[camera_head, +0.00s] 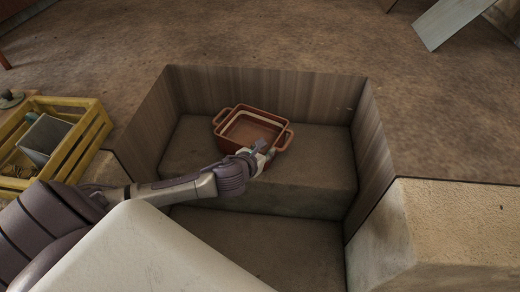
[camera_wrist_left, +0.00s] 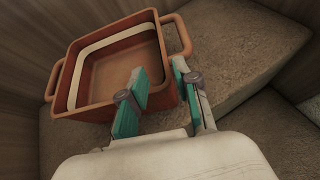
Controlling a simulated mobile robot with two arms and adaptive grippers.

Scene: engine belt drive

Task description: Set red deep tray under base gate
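The red deep tray (camera_head: 250,130) is a brown-red rectangular pan with two side handles and a pale band along its inner wall. It sits on the raised step in the recess. It fills the upper left of the left wrist view (camera_wrist_left: 95,106). My left gripper (camera_head: 262,153) is at the tray's near right side. In the left wrist view its teal-padded fingers (camera_wrist_left: 158,72) are apart; one reaches over the tray's inside, the other is outside near the right handle. I cannot tell whether they touch the wall. My right gripper is out of view. I cannot make out a base gate.
The recess has wooden side walls (camera_head: 270,92), a step (camera_head: 315,165) and a lower floor (camera_head: 262,245). A yellow crate (camera_head: 90,140) holding a grey item stands at left. A pale block (camera_head: 445,225) stands at right.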

